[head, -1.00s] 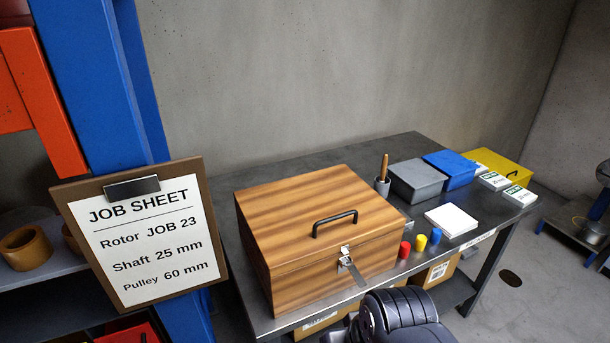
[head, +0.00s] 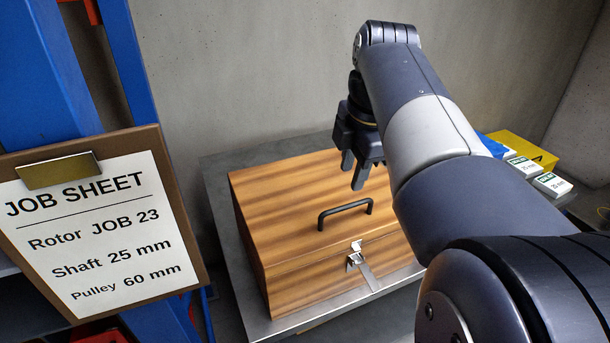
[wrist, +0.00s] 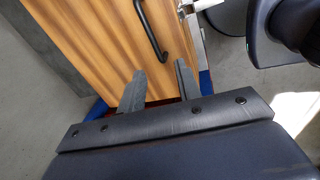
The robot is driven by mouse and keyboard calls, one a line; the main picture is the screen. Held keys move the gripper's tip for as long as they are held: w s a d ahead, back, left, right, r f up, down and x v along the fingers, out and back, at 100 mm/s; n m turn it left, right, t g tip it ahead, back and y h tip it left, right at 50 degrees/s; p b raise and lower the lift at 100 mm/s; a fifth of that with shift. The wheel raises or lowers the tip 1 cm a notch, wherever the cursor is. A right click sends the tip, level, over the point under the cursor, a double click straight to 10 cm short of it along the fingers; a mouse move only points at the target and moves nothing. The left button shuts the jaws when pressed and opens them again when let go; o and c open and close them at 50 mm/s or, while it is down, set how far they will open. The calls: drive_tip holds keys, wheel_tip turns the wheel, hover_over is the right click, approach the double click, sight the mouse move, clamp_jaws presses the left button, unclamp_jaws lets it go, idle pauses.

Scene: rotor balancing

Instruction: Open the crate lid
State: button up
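The wooden crate (head: 290,220) stands on the metal table with its lid (head: 290,190) shut. A black bar handle (head: 345,213) is on the lid, and a metal latch (head: 355,256) hangs on the front, its strap sticking out away from the face. My gripper (head: 358,172) is above the rear part of the lid, behind the handle, pointing down. Its fingers are apart with nothing between them. In the wrist view, the gripper (wrist: 160,88) shows both fingers over the wood, apart from the handle (wrist: 152,30).
A job sheet board (head: 100,225) hangs on the blue post (head: 60,80) at the left. My arm covers the table's right side. A yellow box (head: 525,150) and white labelled boxes (head: 550,184) show beyond it. The concrete wall rises behind the crate.

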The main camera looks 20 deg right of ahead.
sight(342, 207)
drive_tip(key=shift+n, duration=0.5)
drive_tip(key=x, duration=0.7)
drive_tip(key=w+x, duration=0.1)
drive_tip(key=x, duration=0.2)
drive_tip(key=shift+d+f, duration=0.1)
drive_tip(key=shift+d, duration=0.3)
drive_tip(key=shift+c, duration=0.2)
clamp_jaws()
